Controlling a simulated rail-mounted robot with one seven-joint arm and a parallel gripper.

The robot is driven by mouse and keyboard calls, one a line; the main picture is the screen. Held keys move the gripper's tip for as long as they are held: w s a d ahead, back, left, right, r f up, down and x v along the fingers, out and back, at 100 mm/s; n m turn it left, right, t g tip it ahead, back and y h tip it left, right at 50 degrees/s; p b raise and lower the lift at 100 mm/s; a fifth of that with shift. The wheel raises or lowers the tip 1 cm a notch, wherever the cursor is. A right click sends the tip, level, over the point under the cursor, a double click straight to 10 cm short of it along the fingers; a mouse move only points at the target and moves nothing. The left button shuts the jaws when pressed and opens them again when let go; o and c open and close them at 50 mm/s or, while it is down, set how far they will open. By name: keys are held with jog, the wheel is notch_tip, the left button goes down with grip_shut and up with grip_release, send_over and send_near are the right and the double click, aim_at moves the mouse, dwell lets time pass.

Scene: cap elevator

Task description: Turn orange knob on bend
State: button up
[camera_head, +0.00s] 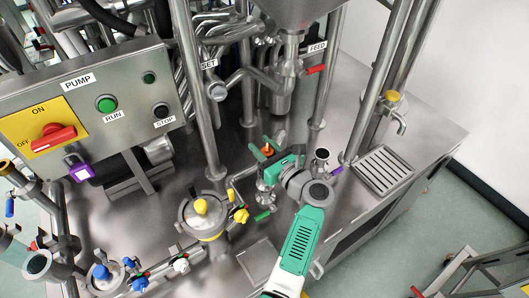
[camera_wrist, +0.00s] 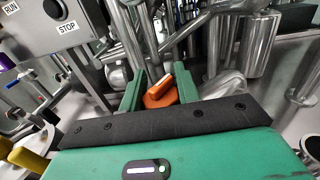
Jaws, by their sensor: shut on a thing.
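The orange knob (camera_head: 268,150) sits on the steel pipe bend in the middle of the machine. In the wrist view the orange knob (camera_wrist: 161,94) lies between the two green fingers of my gripper (camera_wrist: 159,74). My gripper (camera_head: 272,155) is shut on it, coming from the lower right in the head view. The fingers stand on either side of the knob. Part of the knob and of the bend beneath it is hidden by my gripper in the head view.
A steel upright post (camera_head: 208,125) stands left of my gripper. A yellow-knobbed round lid (camera_head: 201,206) and a green-handled valve (camera_head: 263,217) are close by. A pump control box (camera_head: 85,105) is at the left, and a drain grate (camera_head: 382,170) is at the right.

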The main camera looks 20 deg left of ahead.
jog(key=n+g+b, duration=0.1)
jog(key=b, duration=0.1)
jog(key=f+n+g+y+b, duration=0.1)
jog(key=g+b, duration=0.1)
jog(key=b, duration=0.1)
jog(key=n+g+y+b, duration=0.1)
jog(key=g+b, duration=0.1)
jog(key=b, duration=0.1)
jog(key=shift+s+a+f, duration=0.1)
jog(key=shift+s+f, duration=0.05)
jog(key=shift+s, duration=0.05)
jog(key=n+g+b, duration=0.1)
jog(key=b, duration=0.1)
jog(key=n+g+b, duration=0.1)
jog(key=b, duration=0.2)
jog(key=shift+s+r+g, duration=0.2)
jog(key=shift+r+g, duration=0.05)
jog(key=shift+g, duration=0.15)
jog(key=shift+r+b, duration=0.1)
jog(key=shift+b, duration=0.5)
jog(key=shift+s+r+n+g+b, duration=0.1)
jog(key=shift+r+n+g+b, duration=0.1)
jog(key=shift+n+g+b, duration=0.35)
jog(key=o, duration=1)
